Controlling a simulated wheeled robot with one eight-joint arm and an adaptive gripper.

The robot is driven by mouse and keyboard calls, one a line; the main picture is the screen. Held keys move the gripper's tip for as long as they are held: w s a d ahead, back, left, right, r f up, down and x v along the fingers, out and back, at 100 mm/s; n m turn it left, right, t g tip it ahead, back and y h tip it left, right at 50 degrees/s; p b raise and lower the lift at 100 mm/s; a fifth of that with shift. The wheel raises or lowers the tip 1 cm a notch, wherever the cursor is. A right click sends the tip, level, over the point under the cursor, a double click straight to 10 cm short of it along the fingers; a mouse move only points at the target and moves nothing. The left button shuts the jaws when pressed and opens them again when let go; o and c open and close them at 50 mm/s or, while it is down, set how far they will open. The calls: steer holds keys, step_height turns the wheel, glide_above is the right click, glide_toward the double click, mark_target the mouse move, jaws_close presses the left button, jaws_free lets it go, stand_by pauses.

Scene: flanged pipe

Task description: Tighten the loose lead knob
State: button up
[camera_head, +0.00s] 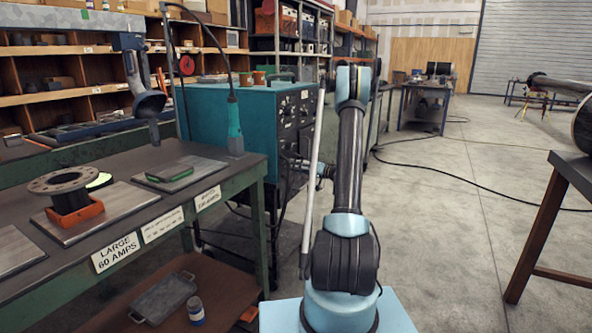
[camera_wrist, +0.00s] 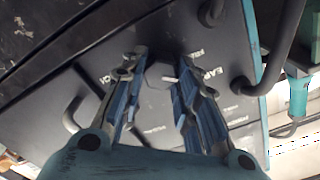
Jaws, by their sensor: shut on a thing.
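A dark hexagonal lead knob (camera_wrist: 160,75) with a small light mark sits on the dark panel (camera_wrist: 85,88) in the wrist view. My gripper (camera_wrist: 159,65) has its two blue fingers on either side of the knob, shut on it. The finger contact is hard to make out at this angle. In the head view, the teal welding machine (camera_head: 225,125) stands left of my arm, and my gripper (camera_head: 291,160) reaches its dark front panel (camera_head: 297,118). The knob cannot be made out there.
Thick dark cables (camera_wrist: 272,55) plug into the panel right of the knob, and a bent handle (camera_wrist: 72,115) is at left. A green workbench (camera_head: 200,212) with a flanged pipe (camera_head: 67,190) stands left. The floor (camera_head: 440,240) at right is mostly open, with a cable across it.

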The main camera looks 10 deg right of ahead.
steer(key=m, duration=0.9)
steer(key=shift+w+d+f, duration=0.15)
steer(key=shift+d, duration=0.05)
stand_by(0.3)
steer(key=o, duration=1.1)
steer(key=shift+f, duration=0.1)
steer(key=shift+c, duration=0.2)
